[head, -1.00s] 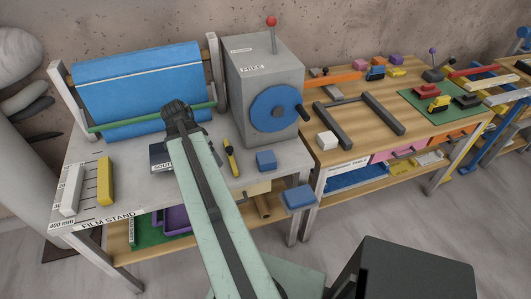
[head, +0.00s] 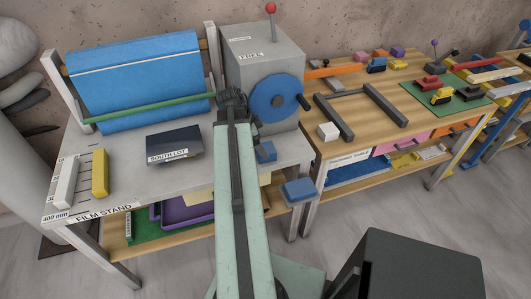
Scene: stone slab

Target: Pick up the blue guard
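Two blue pieces could be the blue guard; I cannot tell which. A small blue block (head: 266,152) lies on the right part of the film stand top (head: 190,180), just right of my arm. A flat blue piece (head: 299,190) is at the stand's front right corner, lower in the picture. My gripper (head: 236,104) is at the far end of my arm, in front of the grey machine and up and left of the blue block. Its fingers are not clearly seen. My arm covers part of the stand top.
A blue film roll (head: 135,80) with a green bar stands at the back left. The grey box machine (head: 265,58) has a blue wheel (head: 275,102). A dark South Lot box (head: 174,143) and white and yellow blocks lie left. A wooden bench (head: 378,87) stands right.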

